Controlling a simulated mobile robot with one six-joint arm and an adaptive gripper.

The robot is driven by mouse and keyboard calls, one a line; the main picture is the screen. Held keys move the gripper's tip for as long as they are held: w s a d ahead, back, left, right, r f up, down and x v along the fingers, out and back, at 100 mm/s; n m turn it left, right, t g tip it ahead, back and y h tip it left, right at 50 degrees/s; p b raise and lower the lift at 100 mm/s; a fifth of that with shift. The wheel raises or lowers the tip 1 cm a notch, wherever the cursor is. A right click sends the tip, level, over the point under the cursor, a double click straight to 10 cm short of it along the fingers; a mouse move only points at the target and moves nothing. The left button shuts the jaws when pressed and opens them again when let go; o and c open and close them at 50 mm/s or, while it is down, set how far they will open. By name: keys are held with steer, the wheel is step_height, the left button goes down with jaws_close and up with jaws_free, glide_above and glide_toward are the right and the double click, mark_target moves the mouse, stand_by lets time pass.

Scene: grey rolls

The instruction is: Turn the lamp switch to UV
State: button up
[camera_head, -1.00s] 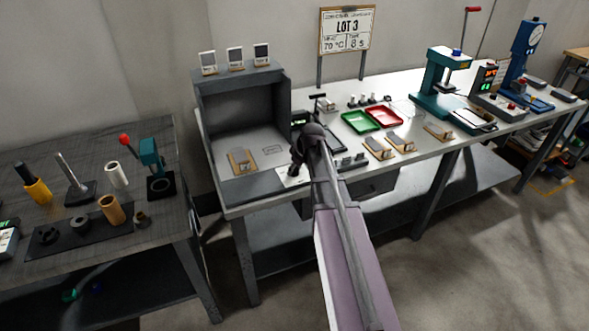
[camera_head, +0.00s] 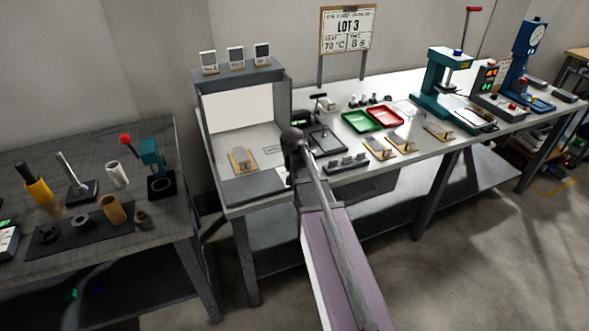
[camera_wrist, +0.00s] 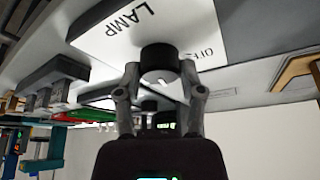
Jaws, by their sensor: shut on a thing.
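The lamp switch is a dark round knob (camera_wrist: 158,58) on a white plate (camera_wrist: 200,22) printed LAMP in the wrist view. The lettering appears upside down there, and other print beside the knob is partly cut off and not clearly readable. My gripper (camera_wrist: 160,78) has its two fingers closed on the sides of the knob. A white pointer mark shows on the knob, but I cannot tell which setting it points to. In the head view my arm hides the switch. The grey light booth (camera_head: 199,115) has a bright white lit back wall.
A wooden-framed card (camera_head: 242,161) lies on the booth floor. Green (camera_head: 361,122) and red (camera_head: 386,117) trays and several small holders stand on the bench to the right. Three small cards stand on the booth top. A sign (camera_head: 347,30) stands behind the bench.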

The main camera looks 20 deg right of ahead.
steer(key=m, duration=0.2)
steer(key=m+g+h, duration=0.1)
steer(key=m, duration=0.2)
steer(key=shift+w+m+h, duration=0.1)
steer(key=shift+m+h, duration=0.2)
steer(key=shift+m+g+h, duration=0.3)
steer(key=shift+m+g, duration=0.6)
steer(key=shift+m, duration=1.1)
steer(key=o, duration=1.2)
steer(key=shift+c, duration=0.2)
steer(key=shift+n, duration=0.3)
